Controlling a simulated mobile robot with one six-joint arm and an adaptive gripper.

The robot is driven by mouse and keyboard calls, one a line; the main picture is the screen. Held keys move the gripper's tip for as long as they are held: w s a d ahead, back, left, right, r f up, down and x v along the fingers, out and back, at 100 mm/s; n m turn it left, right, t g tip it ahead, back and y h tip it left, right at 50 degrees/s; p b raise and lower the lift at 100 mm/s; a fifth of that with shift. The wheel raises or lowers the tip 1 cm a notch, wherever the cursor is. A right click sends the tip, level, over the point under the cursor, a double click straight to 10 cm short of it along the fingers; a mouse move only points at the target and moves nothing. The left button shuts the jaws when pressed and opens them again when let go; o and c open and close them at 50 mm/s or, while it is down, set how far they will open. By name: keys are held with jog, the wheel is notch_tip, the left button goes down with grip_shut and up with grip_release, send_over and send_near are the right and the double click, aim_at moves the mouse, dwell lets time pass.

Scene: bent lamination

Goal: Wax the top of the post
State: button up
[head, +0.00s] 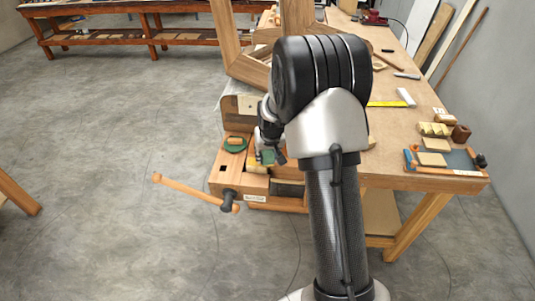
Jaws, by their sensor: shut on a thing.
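My gripper (269,154) is low over the vise end of the workbench, shut on a small greenish thing that my arm and fingers partly hide. I cannot tell its exact shape. Just under and beside it is a pale yellow wooden piece (258,167) at the vise. I cannot tell whether this is the top of the post, or whether the held thing touches it. A round green dish or pad (231,149) with a tan piece (235,140) on it lies just left of my gripper on the wooden vise jaw (227,178).
The vise handle (185,191) sticks out to the left over the floor. Large wooden beams (227,30) stand behind my arm. Open floor lies left.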

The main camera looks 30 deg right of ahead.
notch_tip(320, 180, up, 4)
jog(key=shift+r+p, duration=0.1)
jog(key=shift+p, duration=1.1)
jog(key=shift+r+p, duration=0.5)
jog(key=shift+r, duration=0.2)
jog(key=shift+r+p, duration=0.75)
jog(key=shift+r, duration=0.45)
